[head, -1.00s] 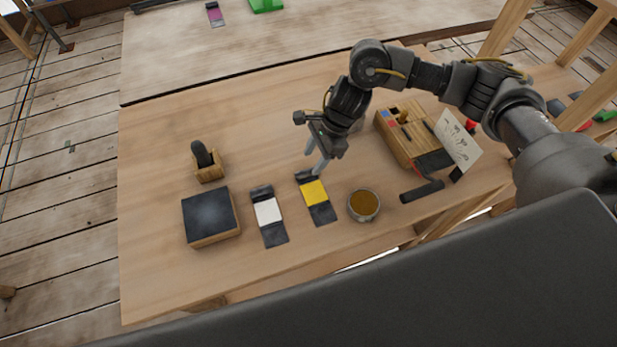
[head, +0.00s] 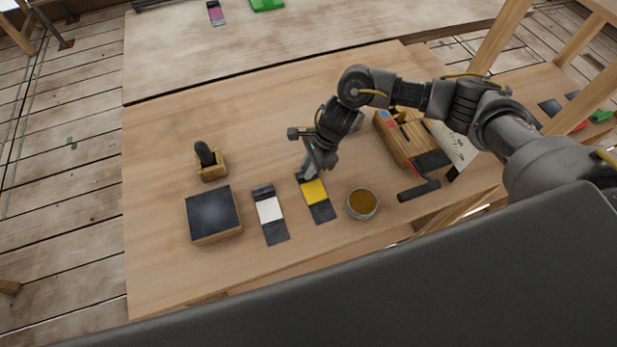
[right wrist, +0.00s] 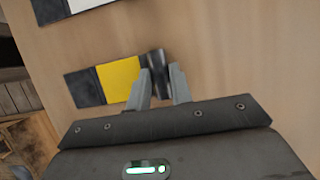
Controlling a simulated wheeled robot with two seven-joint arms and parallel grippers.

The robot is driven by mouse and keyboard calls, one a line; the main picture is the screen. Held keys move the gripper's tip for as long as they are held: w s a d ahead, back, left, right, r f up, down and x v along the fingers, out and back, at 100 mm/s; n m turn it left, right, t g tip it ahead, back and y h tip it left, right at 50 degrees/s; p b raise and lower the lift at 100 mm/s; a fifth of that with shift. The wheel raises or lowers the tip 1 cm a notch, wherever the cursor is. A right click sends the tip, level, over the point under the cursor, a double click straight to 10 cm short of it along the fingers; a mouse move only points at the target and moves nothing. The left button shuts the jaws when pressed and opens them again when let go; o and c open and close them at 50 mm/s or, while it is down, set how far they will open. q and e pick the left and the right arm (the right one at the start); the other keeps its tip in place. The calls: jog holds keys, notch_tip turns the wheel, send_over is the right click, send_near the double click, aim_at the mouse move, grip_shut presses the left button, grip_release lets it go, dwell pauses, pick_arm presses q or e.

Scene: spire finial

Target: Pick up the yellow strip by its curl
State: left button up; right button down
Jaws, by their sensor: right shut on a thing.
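The yellow strip (head: 315,192) lies on the wooden table, a yellow band between dark ends. Its far dark end is the curl, partly hidden by my right gripper (head: 304,174) in the head view. In the right wrist view, the strip's yellow band (right wrist: 119,79) lies left of the fingers, and the raised dark curl (right wrist: 157,62) stands between the tips of my right gripper (right wrist: 161,77). The right gripper is shut on the curl. The strip still appears to lie on the table. My left gripper is not in view.
A similar white strip (head: 269,210) lies to the left, beside a dark-topped block (head: 212,213). A round tin (head: 362,204) stands close to the right. A wooden box (head: 405,143) and a dark roller (head: 419,191) are farther right.

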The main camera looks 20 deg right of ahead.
aim_at(306, 189)
jog(key=shift+r, duration=0.1)
jog(key=shift+w+r, duration=0.1)
jog(key=shift+r, duration=0.15)
notch_tip(306, 189, up, 2)
jog(key=shift+b, duration=0.35)
jog(key=s+a+r+b, duration=0.1)
jog(key=s+a+r, duration=0.2)
jog(key=s+r, duration=0.2)
jog(key=s+a+r+b, duration=0.2)
jog(key=s+r, duration=0.3)
jog(key=s, duration=0.3)
jog(key=shift+a+r+b, duration=0.2)
jog(key=shift+a+b, duration=0.1)
jog(key=shift+a, duration=0.1)
